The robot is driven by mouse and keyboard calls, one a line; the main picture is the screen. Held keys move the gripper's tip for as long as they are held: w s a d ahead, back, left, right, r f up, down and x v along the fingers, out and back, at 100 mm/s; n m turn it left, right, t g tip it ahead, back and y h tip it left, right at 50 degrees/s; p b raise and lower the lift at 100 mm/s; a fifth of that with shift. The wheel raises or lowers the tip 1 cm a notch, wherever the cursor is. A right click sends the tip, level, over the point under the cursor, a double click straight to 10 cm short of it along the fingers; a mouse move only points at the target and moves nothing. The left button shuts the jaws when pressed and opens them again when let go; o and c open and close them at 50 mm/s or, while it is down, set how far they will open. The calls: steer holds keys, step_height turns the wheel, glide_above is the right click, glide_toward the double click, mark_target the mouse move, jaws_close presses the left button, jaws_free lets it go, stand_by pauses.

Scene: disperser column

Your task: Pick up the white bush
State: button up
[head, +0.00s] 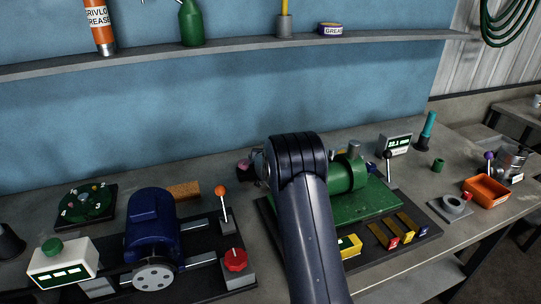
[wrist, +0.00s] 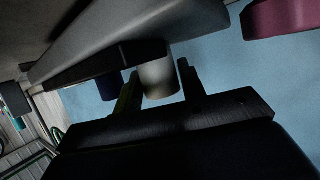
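The white bush (wrist: 158,80) shows in the wrist view as a pale short cylinder below a grey bar. My gripper (wrist: 160,88) has one finger on each side of it, with the fingers apart. I cannot tell whether the fingers touch the bush or only stand around it. The far end of the bush meets the dark edge of the bar. In the head view my arm covers the gripper, and I cannot make out the white bush there.
The bench holds a green machine (head: 349,176), a blue motor (head: 151,225), an orange tray (head: 486,192) and a white control box (head: 63,266). A shelf (head: 230,49) runs along the wall above.

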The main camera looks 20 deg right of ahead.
steer(key=c, duration=0.7)
steer(key=shift+o, duration=0.2)
steer(key=shift+r, duration=0.1)
step_height(320, 180, up, 10)
steer(key=p, duration=0.5)
